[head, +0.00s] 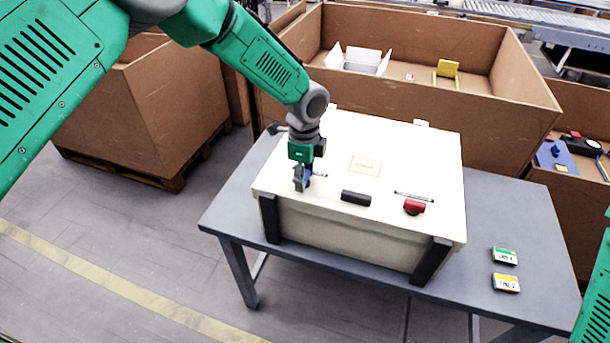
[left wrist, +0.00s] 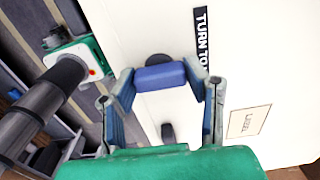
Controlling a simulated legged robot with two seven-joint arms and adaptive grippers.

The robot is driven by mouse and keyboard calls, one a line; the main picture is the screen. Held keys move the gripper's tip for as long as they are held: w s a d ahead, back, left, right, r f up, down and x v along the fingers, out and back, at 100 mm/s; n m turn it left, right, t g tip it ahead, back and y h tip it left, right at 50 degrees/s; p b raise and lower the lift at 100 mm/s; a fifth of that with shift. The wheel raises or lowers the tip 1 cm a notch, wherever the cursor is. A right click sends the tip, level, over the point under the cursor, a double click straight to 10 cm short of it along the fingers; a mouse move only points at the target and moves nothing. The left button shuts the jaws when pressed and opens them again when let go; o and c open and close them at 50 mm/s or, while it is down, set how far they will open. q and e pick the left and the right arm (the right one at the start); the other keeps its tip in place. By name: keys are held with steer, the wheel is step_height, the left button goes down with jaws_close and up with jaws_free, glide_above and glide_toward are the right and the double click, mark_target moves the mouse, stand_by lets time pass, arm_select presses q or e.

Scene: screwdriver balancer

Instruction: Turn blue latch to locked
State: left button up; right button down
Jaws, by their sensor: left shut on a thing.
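The blue latch (left wrist: 160,76) sits on the white lid (left wrist: 240,60) of a box, its long bar lying between my fingertips in the left wrist view. A dark round base shows just behind it. In the head view only a little of the blue latch (head: 309,170) shows beside the fingers, at the lid's left front. My left gripper (head: 302,180) reaches down onto it from above and is shut on it; it also shows in the left wrist view (left wrist: 165,85). My right gripper is out of view.
The lid carries a black handle (head: 356,198), a red latch (head: 414,206) and a paper label (head: 365,166). The box stands on a grey table (head: 490,215) with two small labelled blocks (head: 505,256) at right. Large cardboard bins (head: 430,105) stand behind.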

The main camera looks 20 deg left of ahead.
arm_select(q)
steer(key=shift+w+r, duration=0.15)
steer(key=o, duration=1.2)
steer(key=shift+c, duration=0.2)
steer(key=shift+r, duration=0.2)
step_height(320, 180, up, 11)
steer(key=shift+r, duration=0.2)
steer(key=shift+f, duration=0.1)
